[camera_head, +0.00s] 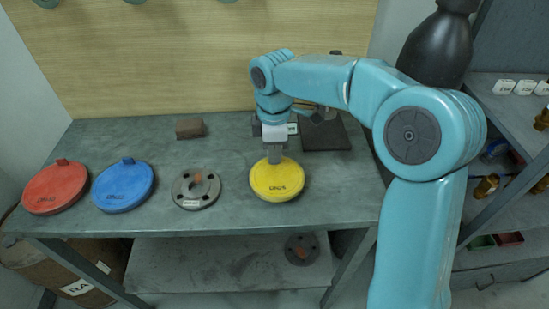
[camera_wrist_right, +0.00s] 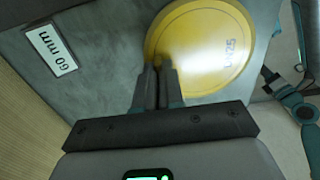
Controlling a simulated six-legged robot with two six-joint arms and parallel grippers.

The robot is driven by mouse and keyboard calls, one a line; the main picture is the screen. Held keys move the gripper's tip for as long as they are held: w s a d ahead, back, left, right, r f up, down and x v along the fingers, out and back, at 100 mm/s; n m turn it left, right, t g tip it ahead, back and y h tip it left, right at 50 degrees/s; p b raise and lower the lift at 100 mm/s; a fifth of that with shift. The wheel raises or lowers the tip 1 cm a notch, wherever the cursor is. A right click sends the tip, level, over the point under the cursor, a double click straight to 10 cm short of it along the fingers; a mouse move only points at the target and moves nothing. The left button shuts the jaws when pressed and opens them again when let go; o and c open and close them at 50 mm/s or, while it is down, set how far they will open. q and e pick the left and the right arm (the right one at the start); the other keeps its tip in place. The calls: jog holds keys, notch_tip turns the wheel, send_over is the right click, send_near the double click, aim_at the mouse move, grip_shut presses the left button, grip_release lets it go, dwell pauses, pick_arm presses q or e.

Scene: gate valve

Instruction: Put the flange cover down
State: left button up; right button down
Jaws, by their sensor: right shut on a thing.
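A round yellow flange cover (camera_head: 277,180) is at the middle right of the grey bench in the head view. It also fills the upper middle of the right wrist view (camera_wrist_right: 210,45). My right gripper (camera_head: 275,155) is above the cover's far edge, and its jaws are shut on the cover's grip. The jaws (camera_wrist_right: 160,70) hide most of that grip in the wrist view. The cover looks flat, on or very close to the bench top; I cannot tell if it touches. My left gripper is not in view.
On the bench (camera_head: 230,222) are a red cover (camera_head: 56,189), a blue cover (camera_head: 122,188), a grey flange (camera_head: 196,190), a brown block (camera_head: 190,129) and a dark plate (camera_head: 326,136). Bare bench lies left and right of the yellow cover. A shelf (camera_head: 515,110) stands at the right.

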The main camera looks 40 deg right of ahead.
notch_tip(320, 180, down, 2)
jog(key=shift+w+f, duration=0.1)
jog(key=c, duration=1.3)
grip_release()
jog(key=shift+f, duration=0.1)
jog(key=shift+o, duration=0.2)
notch_tip(320, 180, up, 12)
jog(key=p, duration=0.2)
jog(key=shift+r, duration=0.25)
